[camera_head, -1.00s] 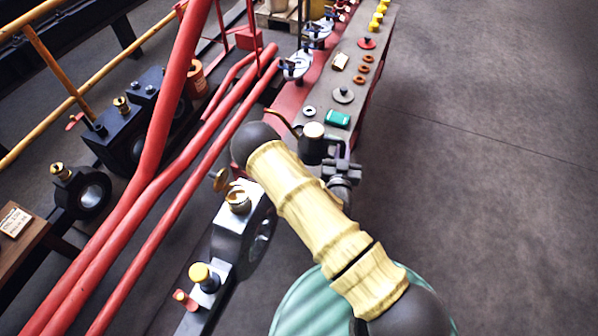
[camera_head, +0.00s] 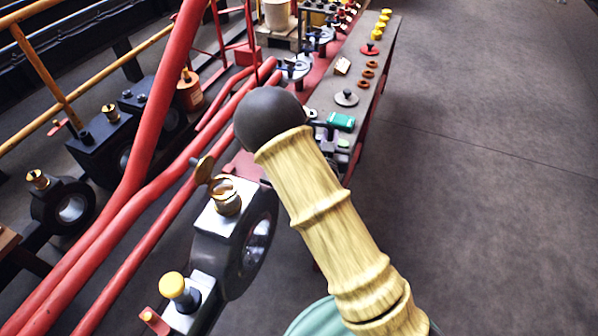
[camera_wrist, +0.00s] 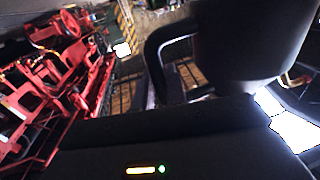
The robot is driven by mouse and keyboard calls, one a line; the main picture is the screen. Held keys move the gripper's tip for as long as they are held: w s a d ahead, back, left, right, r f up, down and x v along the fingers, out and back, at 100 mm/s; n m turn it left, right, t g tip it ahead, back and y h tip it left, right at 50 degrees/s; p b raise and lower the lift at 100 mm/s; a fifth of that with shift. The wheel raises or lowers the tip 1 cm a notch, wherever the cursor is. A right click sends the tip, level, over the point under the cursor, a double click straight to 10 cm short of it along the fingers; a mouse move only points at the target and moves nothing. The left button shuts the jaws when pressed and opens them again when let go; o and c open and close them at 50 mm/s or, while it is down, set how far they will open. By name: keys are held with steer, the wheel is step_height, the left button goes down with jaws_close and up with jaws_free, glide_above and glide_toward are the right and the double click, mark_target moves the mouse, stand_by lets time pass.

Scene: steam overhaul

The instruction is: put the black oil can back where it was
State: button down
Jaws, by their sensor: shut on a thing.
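The black oil can (camera_wrist: 250,40) fills the upper right of the wrist view, very close to the camera. Its loop handle (camera_wrist: 155,60) stands out to the left of its body. My gripper (camera_wrist: 200,95) is shut on the oil can; the exact contact is hard to make out. In the head view the can is hidden behind my arm, and only some dark parts by the bench end show there.
A long bench (camera_head: 375,85) runs away at upper right, holding a green tin (camera_head: 341,121), a grey knobbed disc (camera_head: 346,98) and orange rings. Red pipes (camera_head: 150,190) and a black bearing with an open brass cup (camera_head: 226,198) are at left. Floor at right is clear.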

steer(key=shift+r, duration=0.1)
step_height(320, 180, down, 6)
steer(key=b, duration=0.1)
stand_by(0.3)
steer(key=shift+f+b, duration=0.75)
steer(key=shift+f, duration=1.25)
steer(key=shift+f, duration=0.2)
steer(key=c, duration=1.4)
jaws_free()
steer(key=shift+c, duration=0.2)
steer(key=shift+r, duration=0.1)
